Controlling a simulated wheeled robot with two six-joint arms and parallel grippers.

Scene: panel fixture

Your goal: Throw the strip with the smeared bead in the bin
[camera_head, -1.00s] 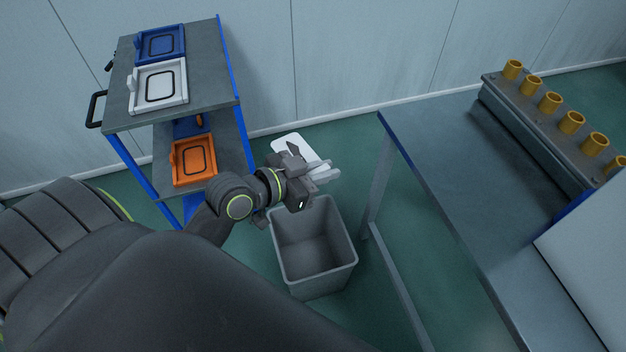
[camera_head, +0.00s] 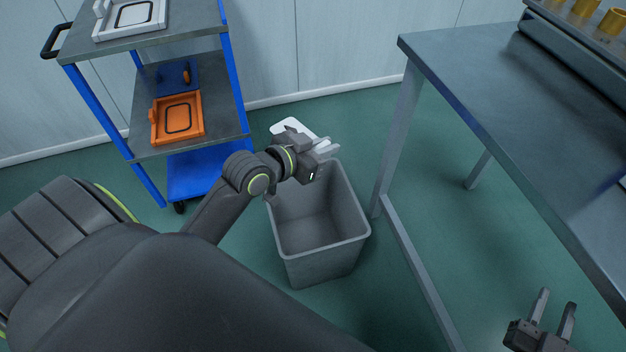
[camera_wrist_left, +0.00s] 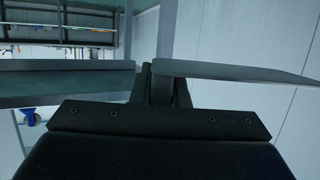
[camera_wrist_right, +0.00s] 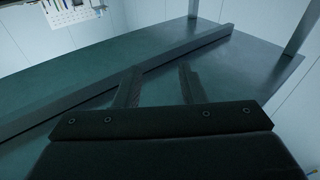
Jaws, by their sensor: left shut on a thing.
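My left gripper (camera_head: 316,150) is shut on a pale flat piece (camera_head: 289,127), whose white rounded end shows beyond the gripper in the head view. The piece also shows edge-on in the left wrist view (camera_wrist_left: 235,74). I cannot make out a bead on it. The grey bin (camera_head: 320,265) stands open on the floor, and its visible inside looks empty. The left gripper is over the bin's far rim in the picture; its height above it is unclear. My right gripper (camera_head: 554,308) is open and empty at the lower right; its fingers are apart in its wrist view (camera_wrist_right: 162,75).
A blue-framed cart (camera_head: 235,85) stands at the left, with a white fixture (camera_head: 130,18) on top and an orange fixture (camera_head: 178,118) on its lower shelf. A grey table (camera_head: 500,95) stands right of the bin. Green floor lies open between.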

